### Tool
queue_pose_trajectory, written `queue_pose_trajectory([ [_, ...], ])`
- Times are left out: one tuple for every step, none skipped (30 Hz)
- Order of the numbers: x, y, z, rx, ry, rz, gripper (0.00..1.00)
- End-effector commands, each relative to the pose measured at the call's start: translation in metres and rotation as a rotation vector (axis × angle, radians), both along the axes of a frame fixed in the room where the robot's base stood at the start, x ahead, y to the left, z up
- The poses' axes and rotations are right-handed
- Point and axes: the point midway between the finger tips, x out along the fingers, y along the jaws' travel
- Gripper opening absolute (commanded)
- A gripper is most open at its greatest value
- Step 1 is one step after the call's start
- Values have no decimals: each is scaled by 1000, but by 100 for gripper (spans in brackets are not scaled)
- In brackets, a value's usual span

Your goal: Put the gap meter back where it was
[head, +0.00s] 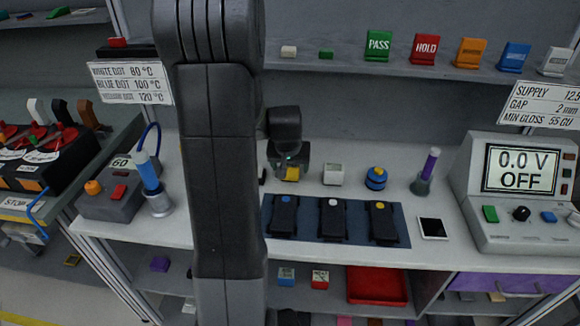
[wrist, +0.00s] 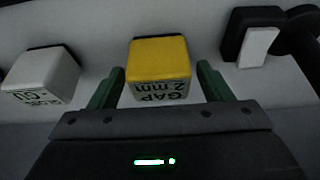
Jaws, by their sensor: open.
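The gap meter is a small yellow block (wrist: 158,58) labelled "GAP 2 mm", standing on the pale bench top. In the head view it shows as a yellow patch (head: 292,174) under my gripper (head: 288,163). In the wrist view the green fingers of my gripper (wrist: 160,85) are open, one on each side of the block, with a visible space beside it. My gripper does not hold it. My arm hides part of the bench in the head view.
A white gloss block (head: 333,174) and a blue-and-yellow round item (head: 376,178) stand to the right. A dark mat (head: 306,238) with three black devices lies in front. A power supply (head: 520,190) stands at right. A shelf (head: 345,66) with coloured tags runs behind.

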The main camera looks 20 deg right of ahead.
Motion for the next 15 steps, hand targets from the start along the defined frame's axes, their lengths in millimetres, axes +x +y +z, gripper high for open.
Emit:
queue_pose_trajectory([
  [-2, 1, 7, -2, -4, 0, 72],
  [-4, 2, 11, -2, -4, 0, 72],
  [-6, 3, 18, -2, -6, 0, 72],
  [-8, 4, 23, -2, -5, 0, 72],
  [-10, 5, 28, -2, -6, 0, 72],
  [-12, 6, 35, -3, -5, 0, 72],
  [-14, 7, 41, -3, -5, 0, 72],
  [-16, 8, 46, -3, -5, 0, 72],
  [-19, 9, 53, -2, -6, 0, 72],
  [-21, 10, 59, -3, -5, 0, 72],
  [-23, 11, 63, -2, -5, 0, 72],
  [-25, 12, 70, -2, -5, 0, 72],
  [-27, 13, 74, -2, -4, 0, 72],
  [-29, 14, 79, -1, -5, 0, 72],
  [-31, 15, 84, -2, -4, 0, 72],
])
